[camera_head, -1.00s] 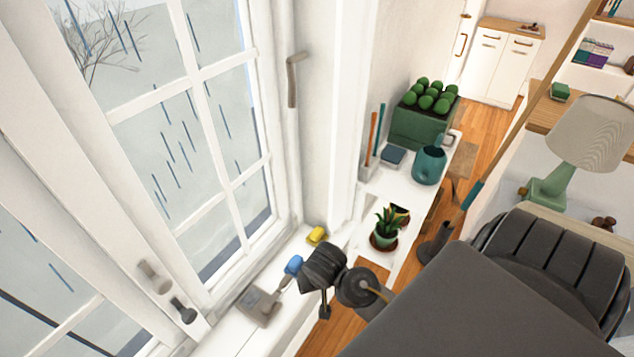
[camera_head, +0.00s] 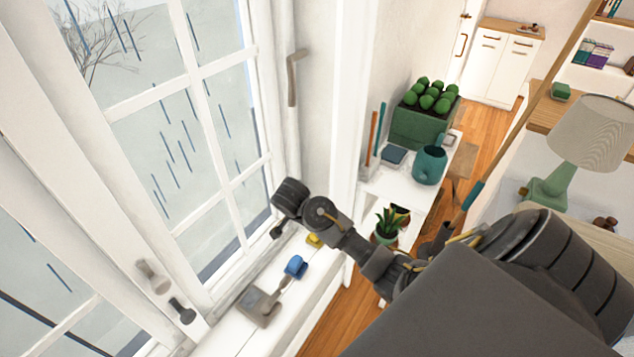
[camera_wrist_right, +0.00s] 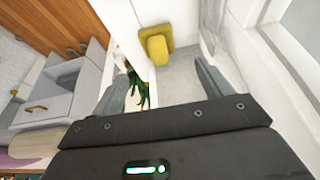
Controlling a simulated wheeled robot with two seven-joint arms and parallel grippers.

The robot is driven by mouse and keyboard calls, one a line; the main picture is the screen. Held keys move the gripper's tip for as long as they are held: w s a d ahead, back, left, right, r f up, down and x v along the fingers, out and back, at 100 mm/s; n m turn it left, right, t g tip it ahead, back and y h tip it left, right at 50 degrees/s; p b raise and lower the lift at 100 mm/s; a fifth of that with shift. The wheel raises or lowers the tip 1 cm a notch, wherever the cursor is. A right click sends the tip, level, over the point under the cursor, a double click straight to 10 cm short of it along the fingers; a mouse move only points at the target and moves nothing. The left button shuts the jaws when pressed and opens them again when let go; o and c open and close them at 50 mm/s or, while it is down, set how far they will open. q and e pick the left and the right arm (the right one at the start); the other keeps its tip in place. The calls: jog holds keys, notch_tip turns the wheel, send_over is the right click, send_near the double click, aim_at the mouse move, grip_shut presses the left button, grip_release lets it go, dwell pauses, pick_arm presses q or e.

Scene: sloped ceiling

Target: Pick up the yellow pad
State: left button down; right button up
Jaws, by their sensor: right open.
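The yellow pad (camera_head: 314,240) lies on the white windowsill, partly hidden behind my right arm in the head view. In the right wrist view the yellow pad (camera_wrist_right: 155,42) shows as a flat piece with a raised rounded part, ahead of the fingers. My right gripper (camera_wrist_right: 163,72) is open and empty, with a finger to each side of the view below the pad. In the head view the right gripper (camera_head: 278,231) hangs over the sill by the window, left of the pad. My left gripper is not in view.
A potted plant (camera_head: 388,225) and a teal jug (camera_head: 429,165) stand on a white shelf to the right. The window frame (camera_head: 262,190) borders the sill.

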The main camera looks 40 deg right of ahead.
jog(key=shift+x, duration=4.3)
jog(key=shift+s+d, duration=0.1)
jog(key=c, duration=1.1)
jog(key=shift+o, duration=0.2)
